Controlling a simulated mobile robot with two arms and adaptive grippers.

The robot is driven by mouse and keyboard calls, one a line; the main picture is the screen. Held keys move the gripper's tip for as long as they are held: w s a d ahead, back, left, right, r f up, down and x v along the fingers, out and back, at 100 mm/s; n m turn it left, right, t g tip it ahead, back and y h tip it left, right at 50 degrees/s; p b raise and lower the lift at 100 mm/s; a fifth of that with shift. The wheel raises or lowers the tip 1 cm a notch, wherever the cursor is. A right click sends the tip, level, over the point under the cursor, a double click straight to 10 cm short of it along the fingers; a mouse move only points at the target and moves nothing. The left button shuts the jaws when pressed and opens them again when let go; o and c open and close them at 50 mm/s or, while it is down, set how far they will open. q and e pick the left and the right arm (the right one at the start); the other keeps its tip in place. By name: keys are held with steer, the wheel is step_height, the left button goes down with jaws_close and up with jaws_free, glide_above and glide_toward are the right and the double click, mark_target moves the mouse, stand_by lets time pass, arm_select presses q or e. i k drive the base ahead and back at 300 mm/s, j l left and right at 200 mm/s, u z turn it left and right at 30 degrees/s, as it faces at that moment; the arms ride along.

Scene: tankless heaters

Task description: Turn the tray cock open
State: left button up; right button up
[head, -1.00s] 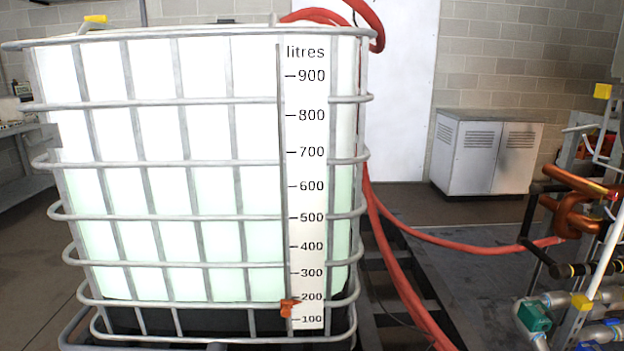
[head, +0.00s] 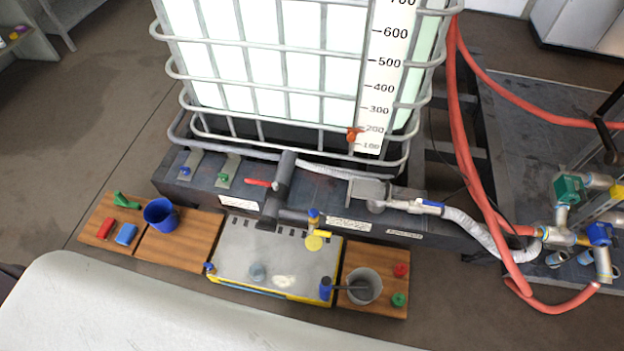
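The grey metal tray (head: 238,256) with yellow edging lies on the floor in front of the tank in the head view. A small blue fitting (head: 209,267) sits at its left front corner. It may be the tray cock, but it is too small to tell its handle's position. A red lever (head: 258,183) sticks out left from a dark vertical pipe (head: 281,180) behind the tray. A blue-handled valve (head: 428,205) sits on the pipe to the right. Neither of my grippers is in view.
The caged tank (head: 270,80) stands behind on a dark base. Wooden boards flank the tray: the left holds a blue cup (head: 161,214), the right a grey pot (head: 361,285) and red and green knobs. Red hoses (head: 462,150) run down the right, beside pipework. Floor at left is clear.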

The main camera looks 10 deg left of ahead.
mark_target(209, 266)
steer(key=k+j, duration=0.5)
steer(key=k+u, duration=0.1)
steer(key=u, duration=1.1)
